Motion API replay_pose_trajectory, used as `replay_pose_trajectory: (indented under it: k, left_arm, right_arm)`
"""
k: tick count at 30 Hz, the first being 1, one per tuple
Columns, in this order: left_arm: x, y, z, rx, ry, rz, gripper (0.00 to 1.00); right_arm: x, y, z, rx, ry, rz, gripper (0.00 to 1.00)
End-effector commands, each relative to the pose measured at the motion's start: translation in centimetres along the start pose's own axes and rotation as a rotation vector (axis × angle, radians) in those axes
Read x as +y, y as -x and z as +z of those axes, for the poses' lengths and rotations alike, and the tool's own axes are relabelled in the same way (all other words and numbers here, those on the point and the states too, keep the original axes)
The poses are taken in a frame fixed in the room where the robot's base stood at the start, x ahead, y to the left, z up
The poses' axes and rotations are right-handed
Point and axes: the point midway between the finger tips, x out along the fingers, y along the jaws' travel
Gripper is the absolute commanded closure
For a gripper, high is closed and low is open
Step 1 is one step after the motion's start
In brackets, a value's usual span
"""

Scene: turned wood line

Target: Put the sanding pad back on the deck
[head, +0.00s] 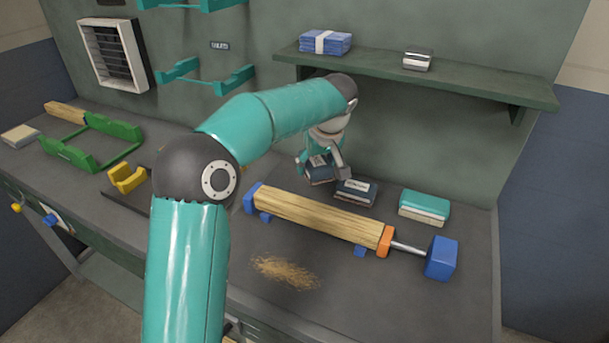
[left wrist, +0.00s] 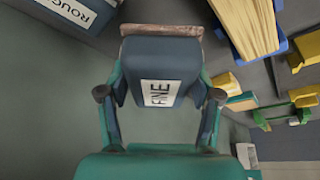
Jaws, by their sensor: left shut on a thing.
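My left gripper (head: 321,163) is shut on a dark blue sanding pad (head: 319,174), with a finger on each side. In the left wrist view the held pad (left wrist: 160,72) has a white label reading FINE and a brownish edge at its far end. It is at the back of the grey bench top (head: 385,285), behind the turned wood piece. I cannot tell whether it touches the surface. A second dark blue pad (head: 356,192) lies just right of it; its label reads ROUGH in the left wrist view (left wrist: 70,12). My right gripper is not in view.
A wood blank (head: 315,217) sits in blue and orange holders in front of the pads. A teal and cream block (head: 424,207) lies to the right. A shelf (head: 450,82) overhangs behind. Sawdust (head: 285,272) lies in front; green (head: 90,150) and yellow (head: 127,178) cradles stand left.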

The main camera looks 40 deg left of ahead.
Motion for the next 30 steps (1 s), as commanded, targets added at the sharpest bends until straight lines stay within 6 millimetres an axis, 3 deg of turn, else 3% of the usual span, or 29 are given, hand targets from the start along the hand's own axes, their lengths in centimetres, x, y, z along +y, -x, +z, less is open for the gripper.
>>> replay_pose_trajectory:
  k: [3, 10, 12, 15, 23, 29, 30]
  left_arm:
    - [-0.2, -3.0, 1.2, -0.001, -0.001, -0.005, 0.69]
    - [-0.2, -7.6, 3.0, -0.002, 0.002, -0.004, 0.69]
    - [-0.2, -7.5, 1.1, 0.002, 0.008, -0.002, 0.69]
    - [-0.2, -8.2, -0.3, 0.002, 0.007, -0.002, 0.69]
    - [-0.3, -9.1, -2.2, 0.001, 0.006, -0.002, 0.69]
    - [-0.3, -10.1, -4.9, 0.001, 0.006, -0.003, 0.69]
    - [-0.3, -10.6, -4.5, -0.002, 0.002, -0.004, 0.69]
  right_arm:
    - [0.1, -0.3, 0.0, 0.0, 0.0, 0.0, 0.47]
    - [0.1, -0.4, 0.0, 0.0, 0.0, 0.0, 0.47]
    - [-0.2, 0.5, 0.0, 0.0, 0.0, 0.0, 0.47]
    - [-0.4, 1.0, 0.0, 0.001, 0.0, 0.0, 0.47]
    - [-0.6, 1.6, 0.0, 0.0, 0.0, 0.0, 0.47]
    - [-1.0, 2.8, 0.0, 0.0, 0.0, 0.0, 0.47]
    - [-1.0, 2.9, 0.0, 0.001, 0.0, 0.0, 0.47]
